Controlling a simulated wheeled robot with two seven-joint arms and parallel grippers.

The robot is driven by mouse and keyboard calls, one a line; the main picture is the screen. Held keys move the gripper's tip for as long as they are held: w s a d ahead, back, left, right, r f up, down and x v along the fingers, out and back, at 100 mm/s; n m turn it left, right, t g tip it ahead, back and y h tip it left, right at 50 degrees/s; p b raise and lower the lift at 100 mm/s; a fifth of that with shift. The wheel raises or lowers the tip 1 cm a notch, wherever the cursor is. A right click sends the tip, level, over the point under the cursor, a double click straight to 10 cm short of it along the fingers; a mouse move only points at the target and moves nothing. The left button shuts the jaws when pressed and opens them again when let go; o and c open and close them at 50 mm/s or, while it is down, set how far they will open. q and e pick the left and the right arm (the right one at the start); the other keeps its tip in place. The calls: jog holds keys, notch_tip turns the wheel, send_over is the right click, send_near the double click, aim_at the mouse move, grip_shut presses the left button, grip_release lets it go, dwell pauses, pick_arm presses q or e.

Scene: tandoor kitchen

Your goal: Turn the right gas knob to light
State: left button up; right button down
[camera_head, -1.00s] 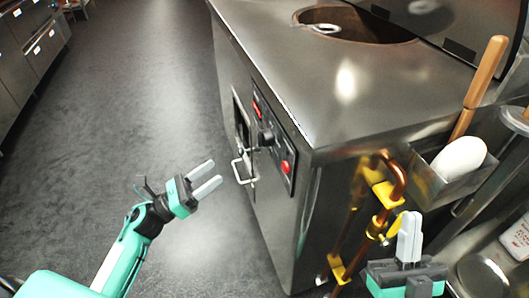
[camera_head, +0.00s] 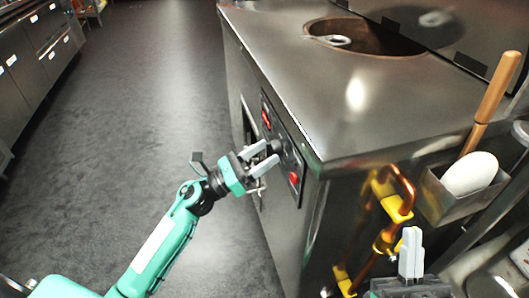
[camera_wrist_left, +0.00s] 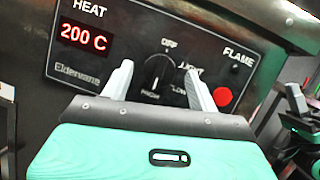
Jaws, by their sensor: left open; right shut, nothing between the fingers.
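The black gas knob (camera_wrist_left: 158,73) sits on a dark control panel (camera_wrist_left: 75,62), under the word OFF and left of LIGHT. My right gripper (camera_head: 411,240) is shut and empty near the copper pipe.
The panel has a red 200 C display (camera_wrist_left: 84,37) and a red button (camera_wrist_left: 222,96) close to my right-hand finger. The steel tandoor counter (camera_head: 290,80) rises above the panel. A copper pipe (camera_head: 402,190) and a utensil holder (camera_head: 452,200) are at right. The floor at left is clear.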

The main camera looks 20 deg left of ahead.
pick_arm(q)
jog(key=shift+w+d+r, duration=0.15)
jog(key=shift+w+d, duration=0.05)
jog(key=shift+d, duration=0.05)
pick_arm(e)
jog(key=shift+a+f, duration=0.1)
jog(key=shift+f, duration=0.1)
jog(key=shift+f, duration=0.1)
pick_arm(q)
jog(key=shift+c, duration=0.4)
